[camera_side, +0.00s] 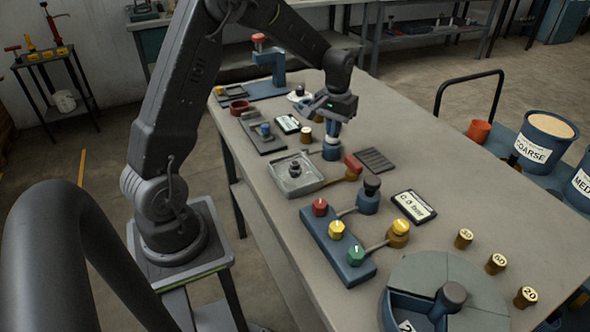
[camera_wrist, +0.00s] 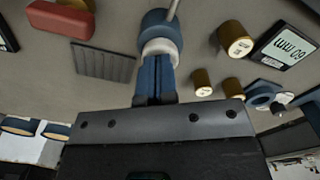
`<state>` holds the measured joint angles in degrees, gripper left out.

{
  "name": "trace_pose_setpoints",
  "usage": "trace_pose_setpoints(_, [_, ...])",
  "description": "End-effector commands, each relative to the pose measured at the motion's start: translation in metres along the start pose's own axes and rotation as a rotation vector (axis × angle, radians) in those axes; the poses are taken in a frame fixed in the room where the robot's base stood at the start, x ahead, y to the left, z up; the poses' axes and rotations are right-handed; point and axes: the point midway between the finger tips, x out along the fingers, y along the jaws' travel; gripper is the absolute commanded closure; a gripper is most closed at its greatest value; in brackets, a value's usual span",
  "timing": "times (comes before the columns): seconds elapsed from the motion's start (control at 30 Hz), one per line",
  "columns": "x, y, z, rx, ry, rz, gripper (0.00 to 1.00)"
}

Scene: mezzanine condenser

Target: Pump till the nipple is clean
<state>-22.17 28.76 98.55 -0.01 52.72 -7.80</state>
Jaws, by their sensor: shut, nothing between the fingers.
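My gripper (camera_side: 332,143) is shut and empty, pointing down over the middle of the bench. Its blue fingers also show in the wrist view (camera_wrist: 154,78). Below the fingertips is a round blue fitting with a pale collar (camera_side: 331,152), which also shows in the wrist view (camera_wrist: 158,22); whether the tips touch it I cannot tell. A square grey tray (camera_side: 310,184) holds a dark upright fitting (camera_side: 295,169), possibly the nipple. Which part is the pump, and any dirt on the nipple, I cannot make out.
A blue block with red, yellow and green knobs (camera_side: 350,272) stands nearer the camera, by a display (camera_side: 413,206). A ribbed dark plate (camera_side: 376,160) lies right of the gripper. Several brass pieces (camera_side: 464,238) and a round divided bin (camera_side: 405,308) are at the near end.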

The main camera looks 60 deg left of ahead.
Motion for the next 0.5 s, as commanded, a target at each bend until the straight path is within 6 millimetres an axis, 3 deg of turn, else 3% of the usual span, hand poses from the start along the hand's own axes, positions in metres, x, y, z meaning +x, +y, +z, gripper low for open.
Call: trace_pose_setpoints(0.5, [-0.041, 0.0, 0.0, 0.0, 0.002, 0.0, 1.0])
